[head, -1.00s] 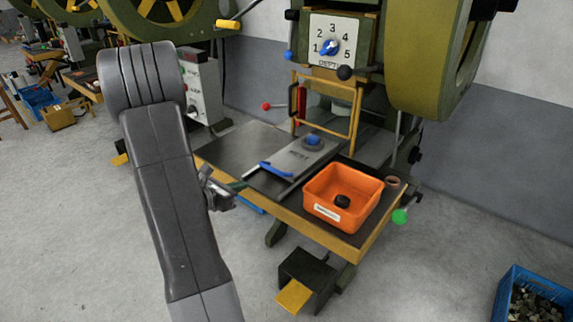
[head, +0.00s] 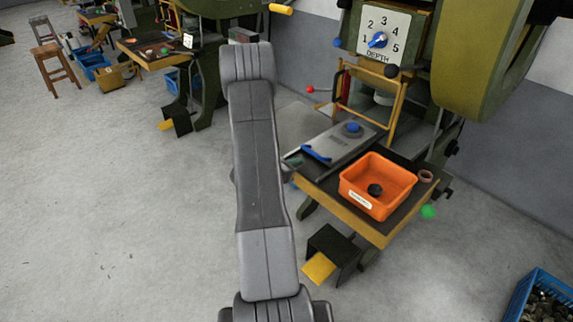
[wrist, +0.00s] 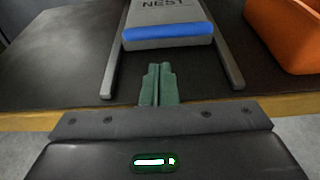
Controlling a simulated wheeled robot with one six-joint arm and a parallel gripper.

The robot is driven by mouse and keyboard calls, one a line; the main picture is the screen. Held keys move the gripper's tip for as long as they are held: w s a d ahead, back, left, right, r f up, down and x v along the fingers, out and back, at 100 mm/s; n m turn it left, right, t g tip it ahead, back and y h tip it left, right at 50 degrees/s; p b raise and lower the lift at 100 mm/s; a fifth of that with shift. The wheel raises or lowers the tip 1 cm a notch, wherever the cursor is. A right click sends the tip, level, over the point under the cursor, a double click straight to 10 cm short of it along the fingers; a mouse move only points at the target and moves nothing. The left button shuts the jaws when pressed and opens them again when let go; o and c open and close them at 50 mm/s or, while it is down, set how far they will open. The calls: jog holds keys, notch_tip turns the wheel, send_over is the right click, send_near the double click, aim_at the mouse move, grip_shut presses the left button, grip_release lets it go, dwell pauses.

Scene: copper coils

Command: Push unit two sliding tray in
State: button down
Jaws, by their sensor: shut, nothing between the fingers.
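The sliding tray (head: 337,144) is a grey plate with a blue front edge and a blue knob on top, on the dark table of the press. In the wrist view the tray (wrist: 168,15) is marked "NEST" and sits between two grey rails, its blue front edge facing me. My gripper (wrist: 159,68) is shut and empty, its green fingertips just in front of the blue edge, between the rails.
An orange bin (head: 378,186) with a dark item in it stands right of the tray. A small copper-coloured ring (head: 425,176) lies beside it. A yellow guard frame (head: 372,95) stands behind the tray. A yellow foot pedal (head: 319,267) is on the floor below.

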aim_at(345, 131)
jog(key=x, duration=0.4)
jog(key=r+x, duration=0.1)
jog(key=x, duration=0.1)
jog(key=shift+w+d+p, duration=0.2)
jog(key=shift+p, duration=0.2)
jog(key=w+d+b, duration=0.3)
jog(key=w+d, duration=0.1)
jog(key=d, duration=0.1)
jog(key=w+d+b, duration=0.3)
jog(key=w+d, duration=0.1)
jog(key=d, duration=0.2)
jog(key=w+d+b, duration=0.3)
jog(key=w+d, duration=0.2)
jog(key=shift+d+f+b, duration=0.1)
jog(key=shift+d+b, duration=0.25)
jog(key=shift+w+d, duration=0.3)
jog(key=shift+d, duration=0.15)
jog(key=shift+r, duration=0.35)
